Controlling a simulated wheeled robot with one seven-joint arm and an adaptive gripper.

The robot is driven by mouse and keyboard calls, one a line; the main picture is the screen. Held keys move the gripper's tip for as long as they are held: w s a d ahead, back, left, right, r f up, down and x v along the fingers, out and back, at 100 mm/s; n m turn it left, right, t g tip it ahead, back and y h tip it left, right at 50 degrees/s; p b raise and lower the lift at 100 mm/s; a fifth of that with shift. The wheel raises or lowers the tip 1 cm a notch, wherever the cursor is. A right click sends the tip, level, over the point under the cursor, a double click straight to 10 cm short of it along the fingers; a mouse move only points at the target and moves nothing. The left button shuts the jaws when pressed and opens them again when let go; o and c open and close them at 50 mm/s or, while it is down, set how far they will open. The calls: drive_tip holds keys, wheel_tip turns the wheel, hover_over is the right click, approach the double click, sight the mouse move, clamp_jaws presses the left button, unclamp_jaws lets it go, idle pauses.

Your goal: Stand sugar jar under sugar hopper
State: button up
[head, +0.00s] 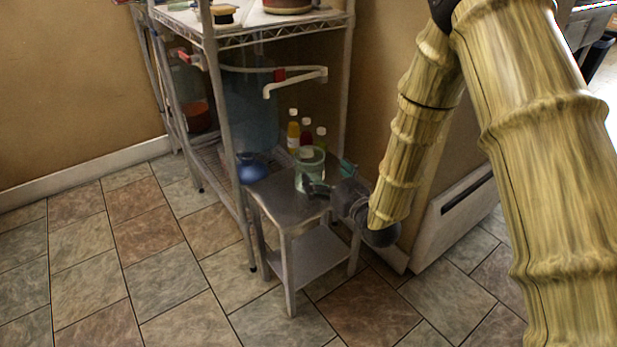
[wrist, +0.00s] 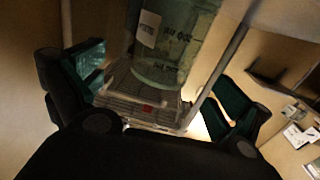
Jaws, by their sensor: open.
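A clear greenish jar (head: 311,172) stands upright on the small metal table. No label on it can be read, so I cannot tell if it is the sugar jar. My gripper (head: 318,189) is open, low beside this jar; whether they touch is unclear. In the wrist view my open gripper's dark fingers (wrist: 148,100) are spread, with no object clearly held. A large translucent bluish vessel (head: 252,118) stands on the rack behind; a similar lettered vessel (wrist: 170,45) fills the wrist view's top middle. No sugar hopper is identifiable.
Several capped bottles (head: 293,133) stand behind the jar. A white pipe (head: 296,81) with red fittings juts from the rack. The tiled floor at left is clear.

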sight(302, 154)
drive_tip(key=shift+a+b+x, duration=0.15)
drive_tip(key=shift+b+x, duration=0.5)
drive_tip(key=shift+x, duration=1.1)
drive_tip(key=shift+a+b+x, duration=0.15)
drive_tip(key=shift+b+x, duration=0.5)
drive_tip(key=shift+x, duration=1.1)
drive_tip(key=shift+s+f, duration=0.1)
drive_tip(key=shift+s, duration=0.1)
drive_tip(key=c, duration=1.4)
